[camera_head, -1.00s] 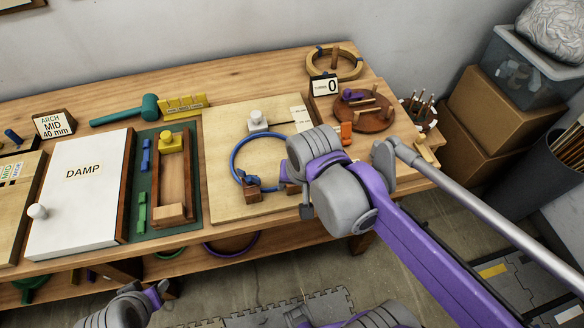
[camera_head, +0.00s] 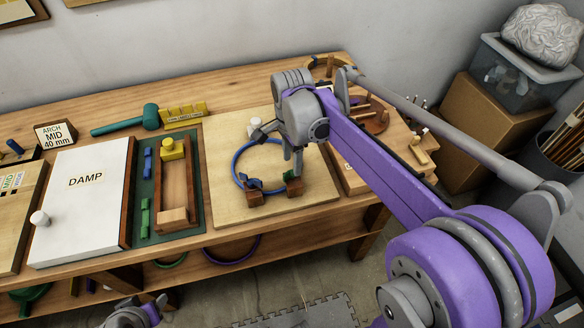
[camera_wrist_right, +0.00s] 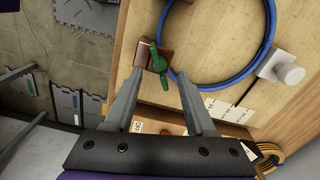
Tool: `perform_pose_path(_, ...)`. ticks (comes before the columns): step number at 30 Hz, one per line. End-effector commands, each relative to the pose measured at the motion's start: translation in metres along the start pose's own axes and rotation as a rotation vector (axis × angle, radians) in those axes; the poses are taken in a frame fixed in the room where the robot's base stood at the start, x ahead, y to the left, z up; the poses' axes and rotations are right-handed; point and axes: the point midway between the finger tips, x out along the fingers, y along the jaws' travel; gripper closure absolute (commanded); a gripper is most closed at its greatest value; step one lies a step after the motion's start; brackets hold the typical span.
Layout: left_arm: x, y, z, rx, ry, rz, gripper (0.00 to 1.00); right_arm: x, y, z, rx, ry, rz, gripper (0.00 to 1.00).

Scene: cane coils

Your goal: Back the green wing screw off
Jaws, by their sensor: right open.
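The green wing screw (camera_wrist_right: 157,64) shows in the right wrist view, standing on a brown wooden block (camera_wrist_right: 143,54) at the edge of the pale board. My right gripper (camera_wrist_right: 160,88) is open, its two fingers to either side below the screw in that view, with nothing between them. In the head view the right gripper (camera_head: 292,163) hangs just above the right brown block (camera_head: 295,187), and largely hides the screw there. A blue hoop (camera_head: 236,160) runs to this block and to a second block (camera_head: 254,199) with a blue wing screw (camera_head: 249,182). My left arm shows only partly at the bottom left.
The pale board (camera_head: 222,150) lies on the wooden bench (camera_head: 240,102). A white knob (camera_wrist_right: 290,73) stands beside the hoop.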

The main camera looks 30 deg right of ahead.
Motion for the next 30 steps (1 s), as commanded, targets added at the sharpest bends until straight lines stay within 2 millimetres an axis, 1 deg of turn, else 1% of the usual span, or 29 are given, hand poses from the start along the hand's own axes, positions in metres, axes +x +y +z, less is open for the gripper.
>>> perform_pose_path(1, 0.001, 0.0, 0.001, 0.0, -0.001, 0.0, 0.5, 0.009, 0.0, 0.0, 0.0, 0.0, 0.0, 0.44)
perform_pose_path(6, 0.002, 0.0, 0.002, 0.0, -0.002, 0.0, 0.5, 0.029, 0.0, 0.0, -0.001, 0.0, 0.0, 0.44)
perform_pose_path(10, 0.002, 0.0, 0.002, 0.0, -0.002, 0.0, 0.5, 0.034, 0.0, 0.0, -0.001, 0.0, -0.001, 0.44)
perform_pose_path(17, 0.002, 0.0, 0.002, 0.0, -0.002, 0.0, 0.5, 0.035, 0.0, 0.0, -0.001, 0.0, -0.001, 0.44)
perform_pose_path(18, 0.002, 0.0, 0.002, 0.0, -0.002, 0.0, 0.5, 0.035, 0.0, 0.0, -0.001, 0.0, -0.001, 0.46)
perform_pose_path(20, 0.002, 0.0, 0.002, 0.0, -0.002, 0.0, 0.5, 0.035, 0.0, 0.0, -0.001, 0.0, -0.001, 0.57)
perform_pose_path(21, 0.002, 0.0, 0.002, 0.0, -0.002, 0.0, 0.5, 0.035, 0.0, 0.0, -0.001, 0.0, -0.001, 0.64)
perform_pose_path(23, 0.002, 0.0, 0.002, 0.0, -0.002, 0.0, 0.5, 0.035, 0.0, 0.0, -0.001, 0.0, -0.001, 0.75)
perform_pose_path(27, 0.002, 0.0, 0.002, 0.0, -0.002, 0.0, 0.5, 0.035, 0.0, 0.0, -0.001, 0.0, -0.001, 1.0)
perform_pose_path(30, 0.002, 0.0, 0.002, 0.0, -0.002, 0.0, 0.5, 0.035, 0.0, 0.0, -0.001, 0.0, -0.001, 1.0)
